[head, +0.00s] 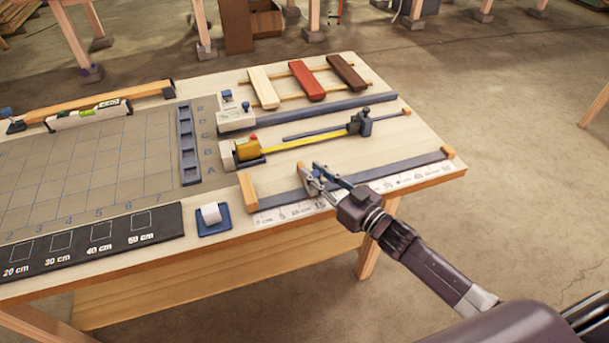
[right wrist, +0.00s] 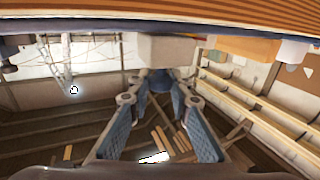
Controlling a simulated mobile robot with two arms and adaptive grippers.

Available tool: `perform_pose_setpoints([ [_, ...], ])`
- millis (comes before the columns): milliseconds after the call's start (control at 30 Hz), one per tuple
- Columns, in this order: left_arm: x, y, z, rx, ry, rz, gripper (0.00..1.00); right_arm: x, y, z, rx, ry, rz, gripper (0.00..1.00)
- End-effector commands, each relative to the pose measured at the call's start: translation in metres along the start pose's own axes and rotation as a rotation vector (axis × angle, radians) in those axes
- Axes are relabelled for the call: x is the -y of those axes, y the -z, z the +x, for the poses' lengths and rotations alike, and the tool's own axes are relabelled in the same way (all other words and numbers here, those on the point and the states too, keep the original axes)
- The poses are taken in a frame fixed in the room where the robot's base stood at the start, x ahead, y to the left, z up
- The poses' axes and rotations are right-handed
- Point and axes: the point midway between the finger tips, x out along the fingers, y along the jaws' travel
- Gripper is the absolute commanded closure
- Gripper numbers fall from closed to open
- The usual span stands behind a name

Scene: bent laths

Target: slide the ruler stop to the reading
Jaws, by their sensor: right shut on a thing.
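The ruler is a dark rail (head: 400,170) along the front right of the table, with a wooden block at each end and a white centimetre scale (head: 405,181) along its front. My right gripper (head: 318,177) is over the left part of the rail, near the 10 to 15 marks. It is shut on the ruler stop, which it mostly hides in the head view. In the right wrist view a pale block, the stop (right wrist: 165,48), shows at the fingertips (right wrist: 160,78). Its exact reading cannot be told. My left gripper is not in view.
Behind the ruler lie a yellow measuring tool (head: 300,142) and a long blue-grey bar (head: 340,108). Cream, red and brown laths (head: 307,81) lie on a rack at the back.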

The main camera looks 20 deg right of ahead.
Motion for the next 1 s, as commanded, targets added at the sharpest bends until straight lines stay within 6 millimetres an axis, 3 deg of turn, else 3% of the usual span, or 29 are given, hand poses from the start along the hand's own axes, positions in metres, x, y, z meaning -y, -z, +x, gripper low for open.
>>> perform_pose_setpoints([
  [267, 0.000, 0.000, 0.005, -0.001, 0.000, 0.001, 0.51, -0.083, -0.001, -0.034, 0.004, -0.004, -0.010, 1.00],
  [600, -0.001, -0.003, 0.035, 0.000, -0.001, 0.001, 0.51, -0.183, -0.003, -0.075, 0.001, -0.004, -0.009, 1.00],
  [800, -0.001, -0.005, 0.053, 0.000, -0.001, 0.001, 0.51, -0.222, -0.002, -0.091, -0.001, -0.002, -0.006, 1.00],
  [1000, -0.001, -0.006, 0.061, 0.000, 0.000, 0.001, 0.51, -0.243, 0.000, -0.100, -0.002, -0.002, -0.004, 1.00],
])
